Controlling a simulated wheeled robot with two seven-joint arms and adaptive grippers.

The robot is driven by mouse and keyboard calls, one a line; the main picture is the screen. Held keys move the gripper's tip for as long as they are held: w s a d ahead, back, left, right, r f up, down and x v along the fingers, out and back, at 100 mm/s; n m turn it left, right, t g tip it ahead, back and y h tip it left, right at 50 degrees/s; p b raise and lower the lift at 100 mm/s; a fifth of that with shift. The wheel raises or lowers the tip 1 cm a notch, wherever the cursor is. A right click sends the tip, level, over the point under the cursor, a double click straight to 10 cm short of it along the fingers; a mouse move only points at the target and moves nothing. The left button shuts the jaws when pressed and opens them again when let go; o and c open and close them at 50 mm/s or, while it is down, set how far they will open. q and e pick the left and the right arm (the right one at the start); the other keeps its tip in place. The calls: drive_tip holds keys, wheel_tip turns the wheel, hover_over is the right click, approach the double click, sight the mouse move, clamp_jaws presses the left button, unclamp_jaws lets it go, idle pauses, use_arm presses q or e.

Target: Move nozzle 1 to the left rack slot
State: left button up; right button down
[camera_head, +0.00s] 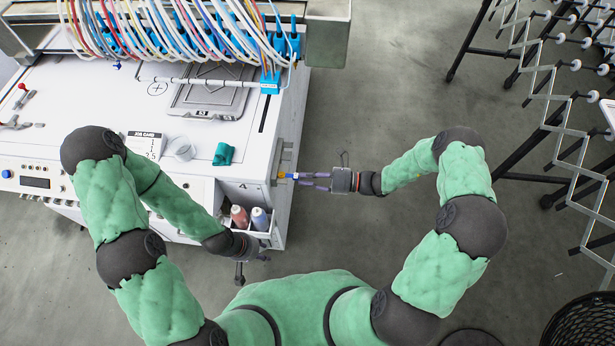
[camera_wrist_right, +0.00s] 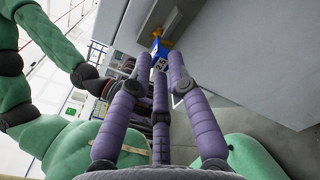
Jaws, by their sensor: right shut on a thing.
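My right gripper (camera_head: 302,178) reaches left to the machine's right side wall and is shut on a small blue-and-orange piece (camera_head: 284,175).
The white machine top (camera_head: 90,100) holds a job card (camera_head: 146,145), a clear cup (camera_head: 183,150) and a teal cloth (camera_head: 223,154). Bottles (camera_head: 259,219) stand in an open bay at the front right corner. Open floor (camera_head: 390,110) lies right of the machine, before a metal rack frame (camera_head: 560,90).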

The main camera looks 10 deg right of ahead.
drive_tip(key=c, duration=1.1)
unclamp_jaws()
drive_tip(key=shift+d, duration=0.1)
drive_tip(key=v, duration=1.2)
drive_tip(key=s+a+f+n+g+h, duration=0.2)
drive_tip(key=s+a+f+n+h, duration=0.3)
drive_tip(key=n, duration=0.7)
drive_tip(key=s+a+f+n+g+h, duration=0.2)
drive_tip(key=s+a+f+n+h, duration=0.3)
drive_tip(key=n, duration=0.7)
drive_tip(key=s+f+h, duration=0.2)
drive_tip(key=s+h, duration=0.1)
drive_tip(key=s, duration=0.1)
drive_tip(key=shift+a+g, duration=0.25)
drive_tip(key=shift+g, duration=0.05)
